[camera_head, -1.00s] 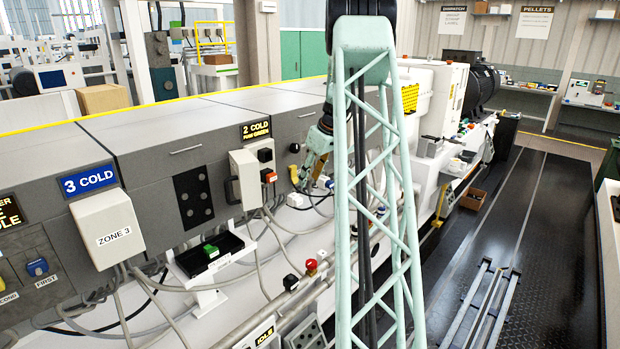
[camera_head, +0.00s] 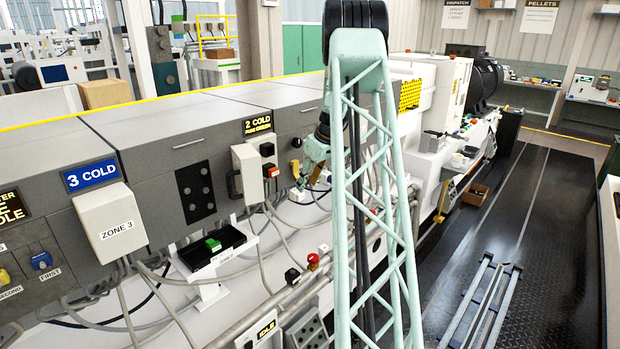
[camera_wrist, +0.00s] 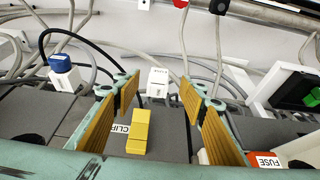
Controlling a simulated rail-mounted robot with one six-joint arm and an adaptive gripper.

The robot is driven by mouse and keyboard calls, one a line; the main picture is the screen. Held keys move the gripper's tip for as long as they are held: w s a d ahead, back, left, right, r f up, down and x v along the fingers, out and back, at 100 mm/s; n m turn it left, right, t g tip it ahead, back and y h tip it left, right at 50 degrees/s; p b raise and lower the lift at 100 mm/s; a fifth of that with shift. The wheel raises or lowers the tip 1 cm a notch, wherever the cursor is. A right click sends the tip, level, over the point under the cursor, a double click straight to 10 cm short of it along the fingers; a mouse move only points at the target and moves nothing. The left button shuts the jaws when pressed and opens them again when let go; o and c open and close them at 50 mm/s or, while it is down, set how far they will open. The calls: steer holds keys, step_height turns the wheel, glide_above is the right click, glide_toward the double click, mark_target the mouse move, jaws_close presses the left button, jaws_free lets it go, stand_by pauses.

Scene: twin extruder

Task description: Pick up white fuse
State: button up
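A small white block (camera_wrist: 158,82), which looks like the white fuse, shows between my fingers in the wrist view, beyond a yellow clip (camera_wrist: 138,130) marked "CLIP". I cannot tell how far it is from the fingertips. My gripper (camera_wrist: 158,92) is open, with one brown-padded finger on each side and nothing between the pads that I can see held. In the head view my gripper (camera_head: 308,172) is by the machine's side, right of the "2 COLD" sign, partly hidden by my arm.
An orange fuse (camera_wrist: 264,158) sits close to the right finger and a blue plug (camera_wrist: 63,70) lies to the left. Grey and black cables run behind them. A black tray (camera_head: 215,250) with a green block stands left of the gripper in the head view.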

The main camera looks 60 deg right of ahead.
mark_target(304, 195)
steer(key=shift+x, duration=3.8)
steer(key=shift+c, duration=0.2)
steer(key=c, duration=1)
steer(key=shift+s, duration=0.35)
steer(key=shift+s+b, duration=0.3)
steer(key=shift+b, duration=0.25)
steer(key=shift+s+a+b, duration=0.15)
steer(key=shift+s+b, duration=0.7)
steer(key=shift+s, duration=0.1)
steer(key=shift+s+a+b, duration=0.2)
steer(key=shift+s+b, duration=0.6)
steer(key=shift+s, duration=0.15)
steer(key=shift+s+a+b, duration=0.15)
steer(key=shift+s+b, duration=0.65)
steer(key=shift+s, duration=0.15)
steer(key=shift+s+a+b, duration=0.15)
steer(key=shift+s+b, duration=0.65)
steer(key=shift+s, duration=0.1)
